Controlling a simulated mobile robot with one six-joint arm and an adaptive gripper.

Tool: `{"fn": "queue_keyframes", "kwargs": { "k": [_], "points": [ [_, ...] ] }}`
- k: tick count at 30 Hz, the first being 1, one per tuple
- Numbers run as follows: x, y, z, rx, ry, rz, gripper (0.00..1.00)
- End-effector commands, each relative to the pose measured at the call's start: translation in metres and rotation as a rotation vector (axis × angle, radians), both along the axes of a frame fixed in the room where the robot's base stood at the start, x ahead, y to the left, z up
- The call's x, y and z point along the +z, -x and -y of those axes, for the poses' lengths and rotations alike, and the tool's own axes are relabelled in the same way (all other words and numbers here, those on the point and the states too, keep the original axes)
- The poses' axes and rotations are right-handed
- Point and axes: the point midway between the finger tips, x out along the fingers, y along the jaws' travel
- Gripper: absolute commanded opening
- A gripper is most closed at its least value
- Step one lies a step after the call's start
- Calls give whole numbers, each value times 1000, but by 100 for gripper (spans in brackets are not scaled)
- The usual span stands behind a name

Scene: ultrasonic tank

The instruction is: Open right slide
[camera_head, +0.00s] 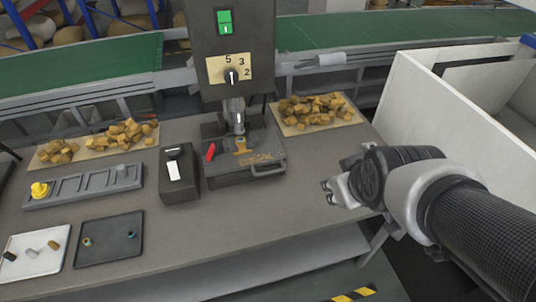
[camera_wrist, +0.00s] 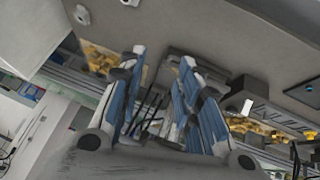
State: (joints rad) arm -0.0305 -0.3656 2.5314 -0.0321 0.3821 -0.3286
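The ultrasonic machine stands mid-table in the head view, with a dark upright housing (camera_head: 233,55) and a dark base unit (camera_head: 225,178). The base has a red lever (camera_head: 210,152) on its left and a handle-like bar (camera_head: 268,166) at its front right. I cannot tell for sure which part is the right slide. My gripper (camera_head: 329,192) is to the right of the base, apart from it, above the table's right part. In the wrist view, its two blue-grey fingers (camera_wrist: 162,64) are spread with nothing held between them.
Mats with brown chunks lie right (camera_head: 315,113) and left (camera_head: 98,143) of the machine. A switch box (camera_head: 178,177), a slotted rack (camera_head: 82,186) and two small trays (camera_head: 109,237) (camera_head: 33,252) are left. The table's front middle (camera_head: 230,235) is bare. A white-walled bin (camera_head: 440,110) is right.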

Motion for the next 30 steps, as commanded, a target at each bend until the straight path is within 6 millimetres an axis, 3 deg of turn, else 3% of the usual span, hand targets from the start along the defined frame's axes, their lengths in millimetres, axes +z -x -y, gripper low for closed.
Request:
{"fn": "queue_keyframes", "kwargs": {
  "k": [3,6,12,15,20,24,30],
  "points": [
    [-32,-51,-10,160,93,76,32],
    [-58,-87,-21,292,175,156,32],
    [-115,-136,-46,534,346,322,32],
    [-144,-148,-60,643,435,411,32],
    [-189,-152,-80,787,582,555,32],
    [-222,-138,-94,882,713,677,32],
    [-246,-113,-101,942,858,799,32]
  ]
}}
